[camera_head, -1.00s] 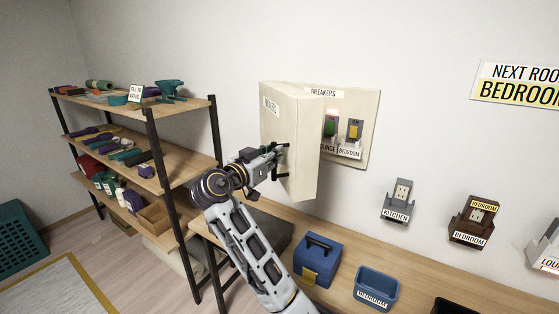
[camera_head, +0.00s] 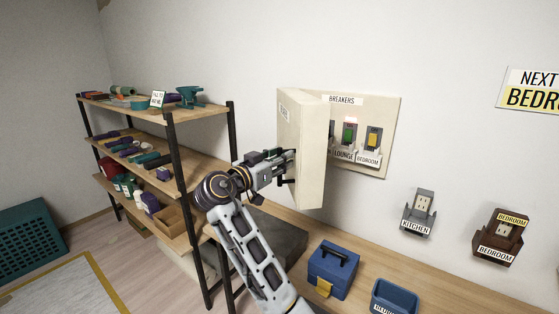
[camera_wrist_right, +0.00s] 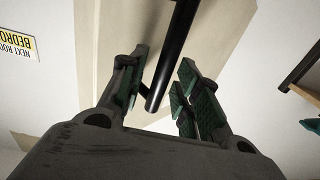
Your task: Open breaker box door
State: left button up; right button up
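The breaker box door (camera_head: 312,150) is a thick cream panel standing out from the wall on the left of the box, swung partly open. The box's panel (camera_head: 390,115) is uncovered, with a green and a yellow breaker labelled LOUNGE and BEDROOM; a third on the left is partly hidden by the door. My right gripper (camera_head: 285,166) is at the door's outer face, by its dark handle. In the right wrist view the black bar handle (camera_wrist_right: 172,60) runs between the two parted fingers with green pads, with a gap visible on the right side. My left gripper is out of view.
A shelf unit (camera_head: 215,108) with tools stands left of the door, behind my arm. A wooden bench (camera_head: 455,288) below carries a blue toolbox (camera_head: 333,268) and a blue bin (camera_head: 395,296).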

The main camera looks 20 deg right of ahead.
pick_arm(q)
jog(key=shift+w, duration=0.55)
pick_arm(e)
jog(key=v, duration=0.7)
jog(key=shift+s+a, duration=0.15)
jog(key=shift+a, duration=0.1)
dwell(0.3)
